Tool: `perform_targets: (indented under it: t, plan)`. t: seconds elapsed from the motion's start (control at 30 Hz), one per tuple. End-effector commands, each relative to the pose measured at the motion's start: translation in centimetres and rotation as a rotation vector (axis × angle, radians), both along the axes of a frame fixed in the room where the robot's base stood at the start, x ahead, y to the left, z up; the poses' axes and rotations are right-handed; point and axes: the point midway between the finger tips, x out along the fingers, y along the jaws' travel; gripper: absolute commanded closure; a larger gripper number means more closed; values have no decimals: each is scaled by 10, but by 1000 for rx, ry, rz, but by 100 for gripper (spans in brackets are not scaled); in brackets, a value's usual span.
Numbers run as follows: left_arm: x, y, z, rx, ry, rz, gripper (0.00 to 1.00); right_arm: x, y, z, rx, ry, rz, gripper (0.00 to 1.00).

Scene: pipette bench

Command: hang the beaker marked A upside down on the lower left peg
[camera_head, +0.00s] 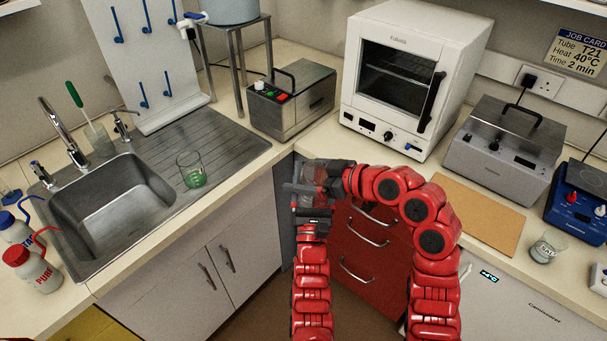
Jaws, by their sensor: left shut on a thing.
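The white peg board (157,60) stands behind the sink. Its lower left blue peg (143,97) is bare. My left gripper (312,196) is raised in front of the counter corner, shut on what looks like a clear glass beaker (314,173). No letter can be read on it, and its tilt is hard to tell. My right gripper (322,180) is right beside it, reaching in from the right at the same glass. The two grippers overlap, so the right jaws are unclear. Another beaker with green liquid (192,171) stands on the draining board.
The sink (110,200) and taps (62,133) are at left, with a green-handled brush (76,95) in a glass behind. A metal stand (240,65), heating block (291,98) and oven (408,75) line the back. A marked beaker (547,247) stands right of the brown board (470,216).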

Motion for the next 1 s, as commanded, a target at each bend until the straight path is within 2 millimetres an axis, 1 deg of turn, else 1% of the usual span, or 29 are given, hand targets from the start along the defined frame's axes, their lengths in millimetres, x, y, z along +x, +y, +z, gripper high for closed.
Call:
perform_targets:
  t: [0.03,0.17,0.2,0.27,0.3,0.37,0.4,0.63,0.73,0.87,1.0]
  plan:
    - [0,0,0,1,1,1,76,-1,1,0,1,1,4,31]
    - [0,0,0,1,1,1,77,-2,1,0,1,2,6,54]
    - [0,0,0,1,1,0,77,-2,2,0,1,2,6,61]
    - [0,0,0,1,1,0,77,-2,2,0,1,3,6,72]
    - [0,0,0,1,1,0,12,-2,2,0,1,3,7,75]
    - [0,0,0,1,1,0,1,-2,2,0,1,3,7,75]
    - [0,0,0,1,1,0,0,-2,2,0,1,3,6,75]
    - [-1,0,-1,1,1,1,0,-1,1,0,1,2,5,75]
    - [-6,0,-4,0,3,3,0,-1,1,0,1,1,4,75]
    - [-25,0,-15,0,5,3,0,-1,1,0,1,1,4,75]
    - [-51,0,-31,-1,9,2,0,-1,1,0,0,1,3,75]
